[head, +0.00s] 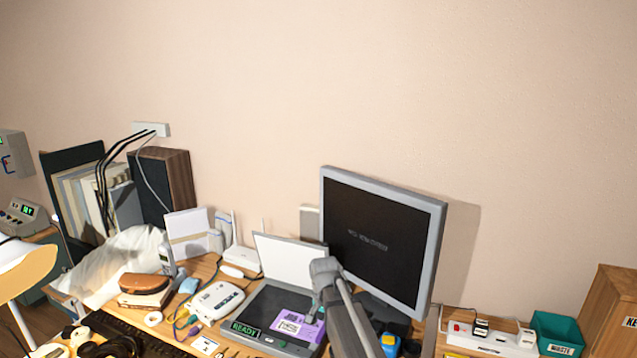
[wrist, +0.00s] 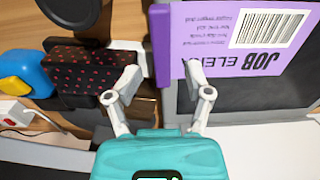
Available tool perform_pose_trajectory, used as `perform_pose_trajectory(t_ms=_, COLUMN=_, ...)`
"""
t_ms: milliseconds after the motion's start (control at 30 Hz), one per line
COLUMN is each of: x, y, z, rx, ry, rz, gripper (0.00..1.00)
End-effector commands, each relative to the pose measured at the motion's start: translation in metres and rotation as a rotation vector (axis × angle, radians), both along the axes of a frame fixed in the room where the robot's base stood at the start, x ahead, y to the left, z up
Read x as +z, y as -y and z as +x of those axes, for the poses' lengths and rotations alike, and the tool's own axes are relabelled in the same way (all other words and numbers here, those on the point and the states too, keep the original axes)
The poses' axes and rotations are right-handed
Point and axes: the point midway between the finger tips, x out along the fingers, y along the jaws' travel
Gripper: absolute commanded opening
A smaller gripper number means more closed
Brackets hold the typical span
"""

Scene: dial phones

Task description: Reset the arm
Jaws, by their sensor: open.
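My arm reaches in from the bottom of the head view, over the desk beside a dark flatbed device (head: 262,300) with its white lid (head: 290,258) raised. My gripper (wrist: 155,75) is open in the wrist view, its two pale fingers spread. A purple card (head: 298,326) lies on the device; it also shows in the wrist view (wrist: 215,50) with a barcode and the words "JOB ELE...". The purple edge is near the right fingertip; whether they touch, I cannot tell.
A large monitor (head: 375,240) stands close behind my arm. A blue and yellow object (head: 389,344) lies right of the arm. A power strip (head: 490,338) and a green waste bin (head: 556,335) are farther right.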

Motion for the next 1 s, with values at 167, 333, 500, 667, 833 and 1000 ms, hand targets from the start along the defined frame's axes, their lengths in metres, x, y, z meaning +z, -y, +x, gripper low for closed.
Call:
perform_pose_trajectory(t_ms=167, x=0.022, y=-0.001, z=0.0, rx=0.001, ry=0.0, rz=0.001, gripper=0.64)
perform_pose_trajectory(t_ms=333, x=0.027, y=0.01, z=-0.012, rx=0.017, ry=0.0, rz=0.001, gripper=0.64)
perform_pose_trajectory(t_ms=500, x=0.029, y=0.032, z=-0.035, rx=0.059, ry=0.001, rz=0.001, gripper=0.64)
perform_pose_trajectory(t_ms=667, x=0.033, y=0.057, z=-0.063, rx=0.111, ry=0.0, rz=0.0, gripper=0.64)
perform_pose_trajectory(t_ms=833, x=0.038, y=0.086, z=-0.101, rx=0.182, ry=0.0, rz=-0.001, gripper=0.64)
perform_pose_trajectory(t_ms=1000, x=0.043, y=0.112, z=-0.139, rx=0.253, ry=0.0, rz=-0.002, gripper=0.64)
